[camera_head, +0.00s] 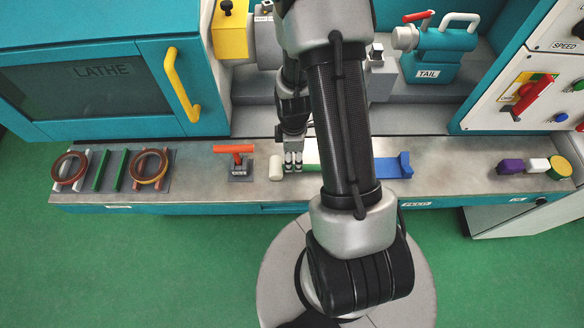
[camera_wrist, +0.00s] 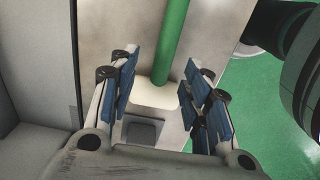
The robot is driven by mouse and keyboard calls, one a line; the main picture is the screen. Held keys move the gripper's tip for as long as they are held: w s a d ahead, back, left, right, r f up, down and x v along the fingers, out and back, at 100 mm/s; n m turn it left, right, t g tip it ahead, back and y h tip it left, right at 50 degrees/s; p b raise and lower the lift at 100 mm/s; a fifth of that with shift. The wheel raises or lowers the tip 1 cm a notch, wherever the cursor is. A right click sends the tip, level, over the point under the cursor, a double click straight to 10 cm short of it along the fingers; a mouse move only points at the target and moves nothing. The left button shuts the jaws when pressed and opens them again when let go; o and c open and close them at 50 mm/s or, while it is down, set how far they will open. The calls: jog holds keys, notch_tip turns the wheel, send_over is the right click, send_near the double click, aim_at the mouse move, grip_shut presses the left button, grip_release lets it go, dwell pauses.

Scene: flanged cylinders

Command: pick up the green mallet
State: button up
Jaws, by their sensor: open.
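The green mallet lies on the metal bench top. Its cream head (camera_head: 276,168) shows just left of my gripper in the head view. A short piece of its green handle (camera_head: 311,152) shows to the right, and my arm hides the rest. My gripper (camera_head: 293,166) points down over the mallet near the head. In the wrist view my gripper (camera_wrist: 160,88) is open, with its blue-padded fingers apart on either side of the mallet's green handle (camera_wrist: 175,42) and cream head (camera_wrist: 154,97). The fingers do not appear closed on it; their exact height is unclear.
An orange T-handled tool (camera_head: 236,152) stands in a dark holder to the left. Brown rings (camera_head: 70,170) and green bars are further left. A blue piece (camera_head: 393,167) lies to the right, with a purple-white-yellow item (camera_head: 535,166) far right. The lathe (camera_head: 90,85) rises behind.

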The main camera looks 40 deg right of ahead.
aim_at(305, 168)
jog(key=f, duration=0.1)
jog(key=f+b, duration=0.1)
jog(key=f, duration=0.2)
jog(key=shift+s+a, duration=0.15)
jog(key=shift+a, duration=0.2)
jog(key=shift+f+b, duration=0.3)
jog(key=shift+f, duration=0.2)
jog(key=shift+r, duration=0.1)
grip_shut()
